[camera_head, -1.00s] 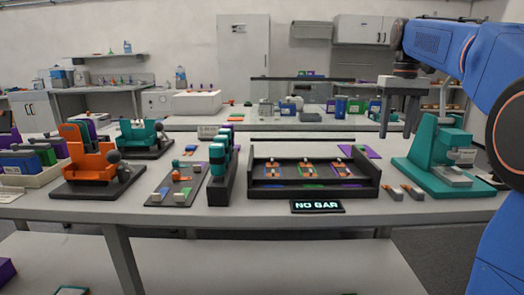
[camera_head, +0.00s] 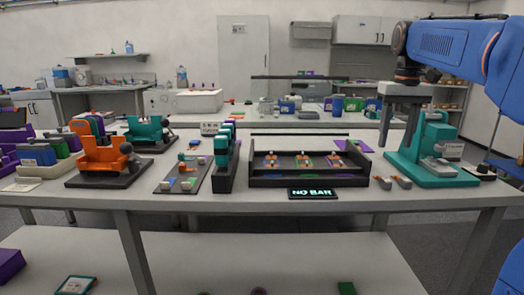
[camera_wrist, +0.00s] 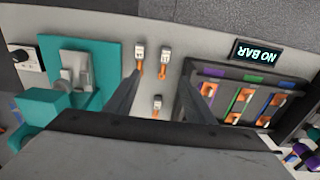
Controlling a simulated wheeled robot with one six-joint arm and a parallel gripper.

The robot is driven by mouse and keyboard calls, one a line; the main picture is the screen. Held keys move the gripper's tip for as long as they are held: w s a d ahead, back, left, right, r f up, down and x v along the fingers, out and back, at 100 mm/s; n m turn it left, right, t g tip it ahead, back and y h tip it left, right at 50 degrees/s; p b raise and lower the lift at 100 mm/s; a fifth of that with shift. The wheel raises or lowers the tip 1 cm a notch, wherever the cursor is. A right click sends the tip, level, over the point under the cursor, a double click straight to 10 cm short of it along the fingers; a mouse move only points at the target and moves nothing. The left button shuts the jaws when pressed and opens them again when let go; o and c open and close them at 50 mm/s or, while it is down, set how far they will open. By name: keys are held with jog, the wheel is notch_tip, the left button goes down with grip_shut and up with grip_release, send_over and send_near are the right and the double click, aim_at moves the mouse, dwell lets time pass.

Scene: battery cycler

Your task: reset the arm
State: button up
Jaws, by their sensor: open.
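My arm is blue and reaches in from the right in the head view. My gripper (camera_head: 401,132) points down in the air above the right part of the bench, beside the teal press (camera_head: 433,158). Its two fingers are apart and nothing shows between them. In the wrist view my gripper (camera_wrist: 160,98) also shows open, with several small orange-and-grey clips (camera_wrist: 139,58) on the bench below it. The teal press (camera_wrist: 80,75) lies to the left there.
The black tray (camera_head: 310,182) with coloured channels stands mid-bench, behind a "NO BAR" sign (camera_head: 313,193). Left of it are a black rack (camera_head: 224,180), a grey board (camera_head: 172,186) and an orange fixture (camera_head: 102,160). Bare bench (camera_head: 270,205) runs along the front edge.

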jog(key=s+a+f+t, duration=0.2)
jog(key=s+a+f, duration=0.2)
jog(key=s+f, duration=0.9)
jog(key=s+a+f+t, duration=0.2)
jog(key=s+a+f, duration=0.2)
jog(key=s+f, duration=1)
jog(key=s, duration=0.2)
jog(key=shift+s, duration=0.3)
